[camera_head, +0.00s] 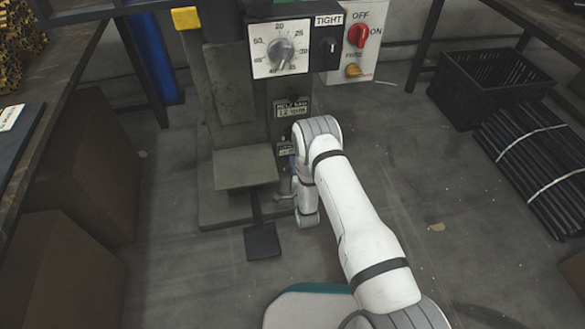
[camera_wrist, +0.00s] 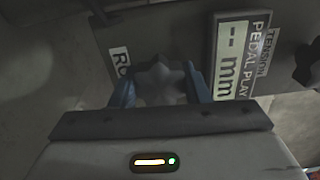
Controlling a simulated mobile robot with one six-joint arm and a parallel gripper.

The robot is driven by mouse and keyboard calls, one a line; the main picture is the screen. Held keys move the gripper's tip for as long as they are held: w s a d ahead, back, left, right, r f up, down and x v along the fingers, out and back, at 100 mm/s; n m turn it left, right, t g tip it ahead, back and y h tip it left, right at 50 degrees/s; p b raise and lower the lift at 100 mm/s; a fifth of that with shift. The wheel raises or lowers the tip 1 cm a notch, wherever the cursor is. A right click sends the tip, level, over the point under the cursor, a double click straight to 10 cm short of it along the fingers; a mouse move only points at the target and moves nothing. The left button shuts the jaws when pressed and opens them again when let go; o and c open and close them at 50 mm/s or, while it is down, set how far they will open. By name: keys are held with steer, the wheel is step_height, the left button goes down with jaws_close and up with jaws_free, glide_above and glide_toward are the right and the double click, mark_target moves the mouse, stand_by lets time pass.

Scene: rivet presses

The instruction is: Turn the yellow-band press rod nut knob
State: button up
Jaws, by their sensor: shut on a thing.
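The rod nut knob (camera_wrist: 160,82) is a grey, lobed knob in the middle of the wrist view, below a partly hidden label (camera_wrist: 119,62) starting "RO". My gripper (camera_wrist: 160,92) has its blue fingers on both sides of the knob and is shut on it. In the head view the knob is hidden and my gripper is mostly hidden behind my arm, low at the press's right side. The press (camera_head: 225,110) is grey-green, with a yellow band (camera_head: 186,18) at its upper left.
A pedal play display (camera_wrist: 240,55) reading "-- mm" stands right of the knob. The press carries a dial (camera_head: 282,52), a TIGHT knob (camera_head: 327,46) and a red switch (camera_head: 358,36). A pedal (camera_head: 262,242) sticks out in front. A black crate (camera_head: 490,85) and rods (camera_head: 540,160) lie right.

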steer(key=shift+f+m, duration=0.1)
steer(key=shift+m, duration=0.5)
steer(key=shift+s, duration=0.1)
steer(key=shift+d, duration=0.1)
steer(key=o, duration=1)
steer(key=shift+p+v, duration=1.65)
steer(key=shift+v, duration=2.25)
